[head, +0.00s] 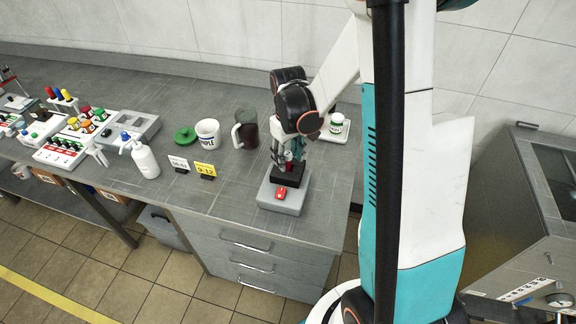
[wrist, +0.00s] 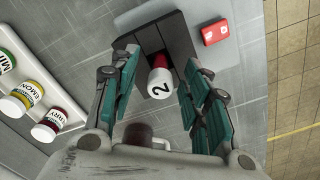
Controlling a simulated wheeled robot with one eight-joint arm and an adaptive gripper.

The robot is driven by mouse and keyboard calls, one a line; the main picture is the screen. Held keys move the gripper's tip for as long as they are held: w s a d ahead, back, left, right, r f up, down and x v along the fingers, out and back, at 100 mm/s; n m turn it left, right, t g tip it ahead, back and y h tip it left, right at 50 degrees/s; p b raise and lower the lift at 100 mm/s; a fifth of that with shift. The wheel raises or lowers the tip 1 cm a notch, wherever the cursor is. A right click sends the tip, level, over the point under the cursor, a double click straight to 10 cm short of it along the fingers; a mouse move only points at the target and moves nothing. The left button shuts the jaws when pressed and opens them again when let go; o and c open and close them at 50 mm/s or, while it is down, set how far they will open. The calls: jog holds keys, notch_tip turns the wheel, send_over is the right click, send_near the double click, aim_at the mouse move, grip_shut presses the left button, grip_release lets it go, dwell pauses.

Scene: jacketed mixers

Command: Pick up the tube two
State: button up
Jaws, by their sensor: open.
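Tube two (wrist: 160,83) shows in the wrist view with a white end marked "2" and a red part behind it. It is at a dark holder (wrist: 176,37), which also shows in the head view as a black block (head: 289,174) on a grey base (head: 291,206). My gripper (wrist: 163,68) is open, with its teal fingers on either side of the tube and apart from it. In the head view my gripper (head: 289,158) is just above the black block and largely hides the tube.
A red piece (head: 281,192) lies on the front of the grey base. A dark jug (head: 247,132), white tub (head: 208,132), green lid (head: 185,134) and yellow sign (head: 204,169) stand to the left. A green-lidded jar (head: 337,122) stands behind on a pale plate.

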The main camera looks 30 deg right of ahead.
jog(key=shift+f, duration=0.95)
grip_shut()
jog(key=shift+r, duration=0.15)
notch_tip(320, 180, up, 25)
jog(key=p, duration=0.8)
jog(key=shift+r, duration=0.15)
